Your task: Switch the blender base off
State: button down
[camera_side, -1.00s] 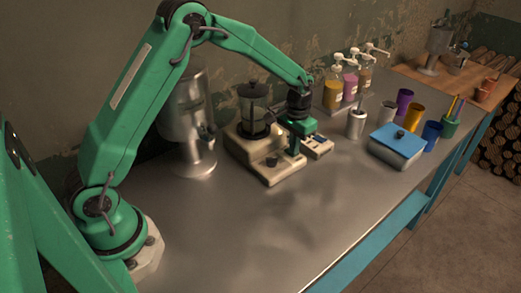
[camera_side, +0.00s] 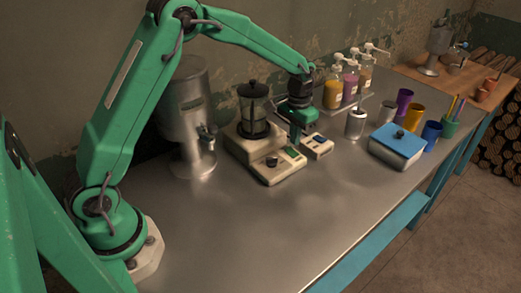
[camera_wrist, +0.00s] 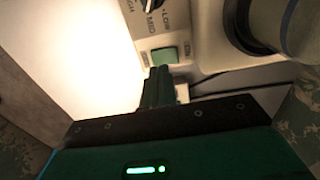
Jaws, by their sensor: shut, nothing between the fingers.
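The cream blender base (camera_side: 262,172) stands on the metal table in the side view, with a dark-lidded jar (camera_side: 254,110) on it. Its front has a dark dial (camera_side: 272,161) and a green switch (camera_side: 293,153). In the wrist view the green switch (camera_wrist: 164,55) sits on the cream panel beside the LOW, MED and HIGH dial (camera_wrist: 152,4). My gripper (camera_wrist: 160,72) is shut and empty, its fingertips close to the switch's near edge. I cannot tell whether they touch it. The switch's lit or pressed state is not clear.
A small cream device (camera_side: 317,147) stands close to the right of the base. A metal dispenser (camera_side: 187,120) stands to the left. A silver canister (camera_side: 356,124) and a blue-lidded box (camera_side: 397,146) are farther right. The table's front is clear.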

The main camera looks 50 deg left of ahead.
aim_at(293, 153)
jog(key=shift+r, duration=1.7)
jog(key=shift+r, duration=0.15)
jog(key=s+r+t, duration=0.3)
jog(key=s+r, duration=1)
jog(key=s, duration=0.1)
jog(key=s+t, duration=0.2)
jog(key=s, duration=1.3)
jog(key=shift+a+r+t, duration=0.15)
jog(key=shift+a+t, duration=0.15)
jog(key=shift+a, duration=0.1)
